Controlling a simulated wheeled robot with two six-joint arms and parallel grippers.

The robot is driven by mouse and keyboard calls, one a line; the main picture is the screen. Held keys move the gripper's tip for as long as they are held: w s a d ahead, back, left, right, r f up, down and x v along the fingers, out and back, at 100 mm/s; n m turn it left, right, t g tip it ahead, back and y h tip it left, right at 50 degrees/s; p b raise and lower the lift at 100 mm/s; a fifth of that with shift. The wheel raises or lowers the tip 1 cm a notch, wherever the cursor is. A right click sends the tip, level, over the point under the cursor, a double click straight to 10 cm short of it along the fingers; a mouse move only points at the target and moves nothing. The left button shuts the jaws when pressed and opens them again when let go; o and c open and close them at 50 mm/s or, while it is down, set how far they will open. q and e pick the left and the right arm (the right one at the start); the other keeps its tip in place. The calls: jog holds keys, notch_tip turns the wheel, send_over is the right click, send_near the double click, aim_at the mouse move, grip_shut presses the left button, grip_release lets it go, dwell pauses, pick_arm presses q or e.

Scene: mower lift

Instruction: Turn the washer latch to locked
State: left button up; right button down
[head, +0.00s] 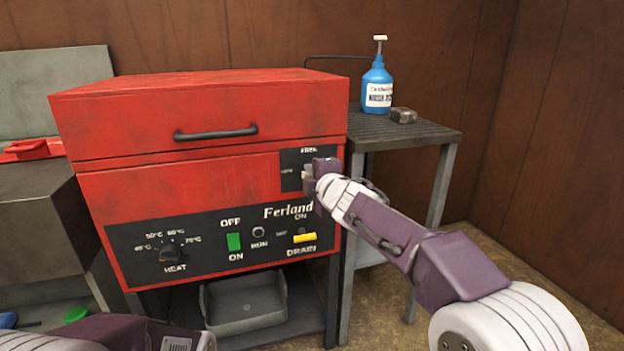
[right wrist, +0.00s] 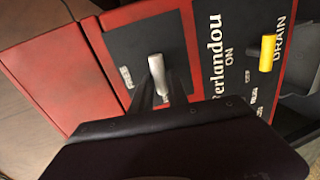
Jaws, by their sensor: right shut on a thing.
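The red washer (head: 200,190) has a dark latch plate (head: 291,160) at the upper right of its front. The washer latch shows as a silver-grey lever (right wrist: 156,68) in the right wrist view, standing out from its dark plate. My right gripper (head: 312,176) is at this plate and is shut on the lever, hiding much of it in the head view. Small labels sit above and to the left of the lever in the head view, too small to read surely. Of my left arm, only links show at the bottom left; its gripper is not visible.
The red lid (head: 200,108) is down. Below the latch are a heat knob (head: 169,252), a green switch (head: 234,241) and a yellow drain lever (head: 304,238). A side table (head: 435,133) at right holds a blue bottle (head: 376,88) and a grey block (head: 403,115).

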jog(key=shift+f+n, duration=0.1)
jog(key=shift+n, duration=0.2)
dwell(0.4)
jog(key=c, duration=1.3)
grip_release()
jog(key=v, duration=0.9)
jog(key=shift+b, duration=0.35)
jog(key=shift+a, duration=0.15)
